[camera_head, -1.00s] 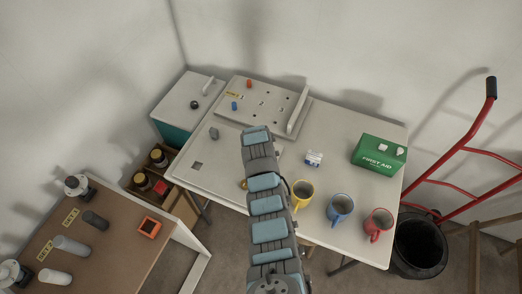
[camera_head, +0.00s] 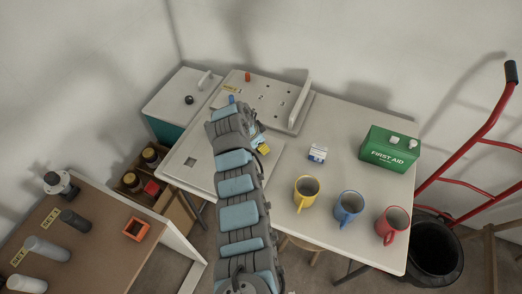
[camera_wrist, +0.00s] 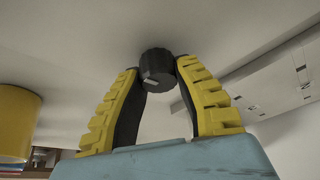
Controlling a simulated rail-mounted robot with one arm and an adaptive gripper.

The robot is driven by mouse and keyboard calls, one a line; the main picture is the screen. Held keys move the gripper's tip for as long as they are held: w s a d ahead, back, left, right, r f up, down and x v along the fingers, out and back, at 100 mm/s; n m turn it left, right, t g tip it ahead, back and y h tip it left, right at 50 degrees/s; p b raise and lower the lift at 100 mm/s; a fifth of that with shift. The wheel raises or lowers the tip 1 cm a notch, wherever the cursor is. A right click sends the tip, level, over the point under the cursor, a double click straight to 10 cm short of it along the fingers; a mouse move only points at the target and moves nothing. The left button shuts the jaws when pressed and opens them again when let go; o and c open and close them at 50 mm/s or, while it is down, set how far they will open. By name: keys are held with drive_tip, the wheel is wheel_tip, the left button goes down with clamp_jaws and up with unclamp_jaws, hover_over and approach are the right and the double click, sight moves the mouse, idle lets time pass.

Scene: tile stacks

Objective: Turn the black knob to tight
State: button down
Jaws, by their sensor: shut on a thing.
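In the wrist view a black knob (camera_wrist: 156,62) with a ribbed rim and a small white mark on its face sits against a pale surface. My gripper (camera_wrist: 157,72) has its two yellow-padded fingers shut on the knob, one on each side. In the head view my gripper (camera_head: 262,147) is low over the pale panel (camera_head: 193,176) on the white table, mostly hidden behind my arm. The held knob is hidden there. No tight marking is legible.
Another black knob (camera_head: 189,99) is on a teal box's lid. A white handle (camera_head: 299,103) stands up from the back panel (camera_head: 226,97).

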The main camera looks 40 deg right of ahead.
drive_tip(key=shift+r+m+b, duration=0.15)
drive_tip(key=shift+m+b, duration=0.45)
drive_tip(key=shift+b, duration=0.1)
drive_tip(key=c, duration=0.7)
unclamp_jaws()
drive_tip(key=v, duration=1.2)
drive_tip(key=shift+w+d, duration=0.15)
drive_tip(key=shift+w, duration=0.05)
